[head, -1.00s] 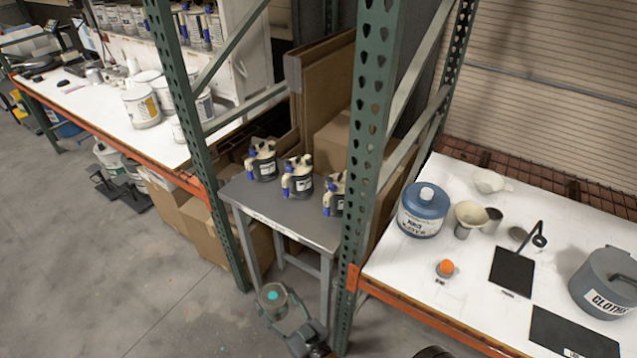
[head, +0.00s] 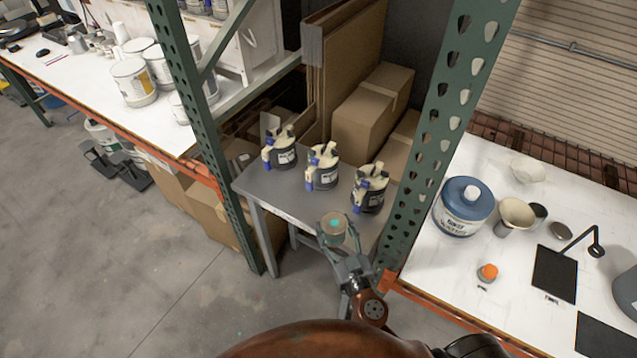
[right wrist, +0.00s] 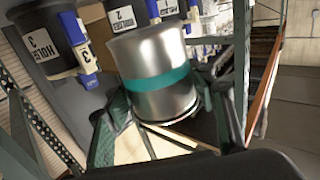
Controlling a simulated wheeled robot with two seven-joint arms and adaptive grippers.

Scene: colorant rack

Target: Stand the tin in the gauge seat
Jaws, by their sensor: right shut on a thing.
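The tin (right wrist: 158,80) is a bare silver can with a teal band, seen close in the right wrist view. In the head view the tin (head: 334,222) shows its round top with a teal dot. My right gripper (head: 341,240) is shut on it, one finger on each side, and holds it at the front edge of the small grey table (head: 258,190). I cannot tell from above whether the tin touches the table. My left gripper is not in view. No gauge seat can be made out for certain; a black pad with a bent-arm stand (head: 555,272) lies on the right bench.
Several canisters with blue spouts stand on the table, one (head: 370,188) just behind the tin. Green rack posts (head: 445,140) flank the table.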

